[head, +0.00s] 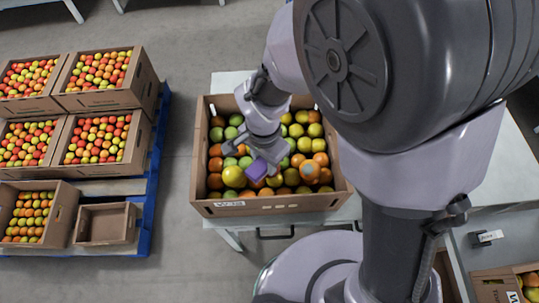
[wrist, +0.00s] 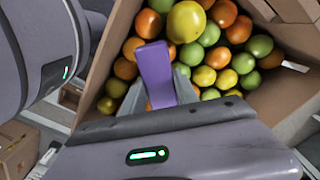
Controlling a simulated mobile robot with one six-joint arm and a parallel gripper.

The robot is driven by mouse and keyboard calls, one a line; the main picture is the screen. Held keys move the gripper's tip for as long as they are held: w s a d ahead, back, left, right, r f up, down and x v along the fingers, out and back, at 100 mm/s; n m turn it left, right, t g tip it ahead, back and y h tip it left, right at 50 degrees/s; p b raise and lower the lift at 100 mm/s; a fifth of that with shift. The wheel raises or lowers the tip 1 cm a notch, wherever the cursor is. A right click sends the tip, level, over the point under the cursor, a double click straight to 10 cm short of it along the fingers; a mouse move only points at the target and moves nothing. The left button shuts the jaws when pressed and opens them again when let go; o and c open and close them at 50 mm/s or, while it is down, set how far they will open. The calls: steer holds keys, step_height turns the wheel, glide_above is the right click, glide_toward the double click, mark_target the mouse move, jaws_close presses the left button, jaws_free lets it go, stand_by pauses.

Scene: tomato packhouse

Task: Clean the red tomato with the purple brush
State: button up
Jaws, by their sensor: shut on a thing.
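The purple brush (head: 257,169) is held in my gripper (head: 250,158) above the front part of a cardboard box (head: 270,206) of tomatoes. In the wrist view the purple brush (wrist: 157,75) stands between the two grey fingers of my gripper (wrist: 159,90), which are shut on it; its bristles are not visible. A large orange-red tomato (head: 309,169) lies at the front right of the box, right of the brush. A large yellow tomato (head: 233,176) lies left of the brush and shows beyond its tip in the wrist view (wrist: 187,21). I cannot tell whether the brush touches any tomato.
The box stands on a light table (head: 232,82). Several tomato boxes (head: 98,99) and a small empty box (head: 105,224) stand on a blue pallet (head: 152,190) at left. Grey floor lies between. Another tomato box (head: 494,289) is at lower right.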

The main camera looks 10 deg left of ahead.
steer(key=shift+s+a, duration=0.1)
steer(key=shift+s, duration=0.1)
steer(key=shift+w, duration=0.1)
steer(key=shift+w+d, duration=0.6)
steer(key=shift+w, duration=0.3)
steer(key=shift+w+d, duration=0.55)
steer(key=shift+w, duration=0.35)
steer(key=shift+s+a+b, duration=0.25)
steer(key=shift+s+a, duration=0.35)
steer(key=shift+s, duration=0.35)
steer(key=shift+s+a+b, duration=0.2)
steer(key=shift+s+a, duration=0.35)
steer(key=shift+s, duration=0.4)
